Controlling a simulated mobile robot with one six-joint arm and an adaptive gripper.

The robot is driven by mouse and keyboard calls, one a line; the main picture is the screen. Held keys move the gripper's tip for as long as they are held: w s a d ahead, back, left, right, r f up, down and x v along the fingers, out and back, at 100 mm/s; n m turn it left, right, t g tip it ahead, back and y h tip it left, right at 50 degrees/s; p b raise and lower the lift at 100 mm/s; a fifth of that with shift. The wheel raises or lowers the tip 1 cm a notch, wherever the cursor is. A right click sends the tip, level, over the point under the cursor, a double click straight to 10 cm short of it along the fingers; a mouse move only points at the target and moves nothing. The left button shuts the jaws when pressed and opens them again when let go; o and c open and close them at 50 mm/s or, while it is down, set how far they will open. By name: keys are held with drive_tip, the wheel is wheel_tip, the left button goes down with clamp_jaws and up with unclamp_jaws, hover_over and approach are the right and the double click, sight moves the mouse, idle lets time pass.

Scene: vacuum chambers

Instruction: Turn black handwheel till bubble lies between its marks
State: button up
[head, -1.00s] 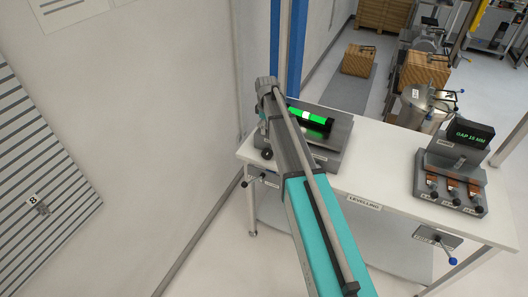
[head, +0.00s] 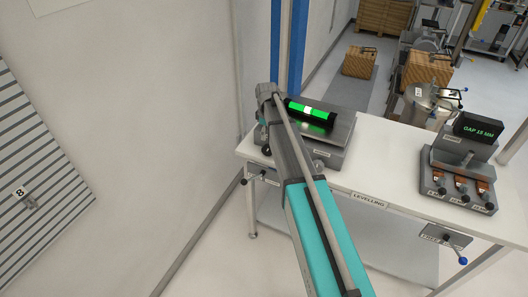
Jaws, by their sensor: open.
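The levelling device (head: 336,150) is a grey block on the white table, with a black-framed vial (head: 322,116) lit green on top. A pale bubble (head: 307,110) shows near the middle of the vial. The marks are too small to place against it. A small dark round part (head: 266,150) at the device's left side looks like the black handwheel, partly covered by my arm. My arm reaches up from the bottom across the device's left side.
The white table (head: 385,165) carries a "LEVELLING" label on its front edge. A wall and blue post (head: 288,40) stand close behind.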

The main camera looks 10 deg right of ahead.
sight(266, 145)
drive_tip(key=shift+f+b, duration=3.7)
drive_tip(key=shift+f, duration=0.25)
clamp_jaws()
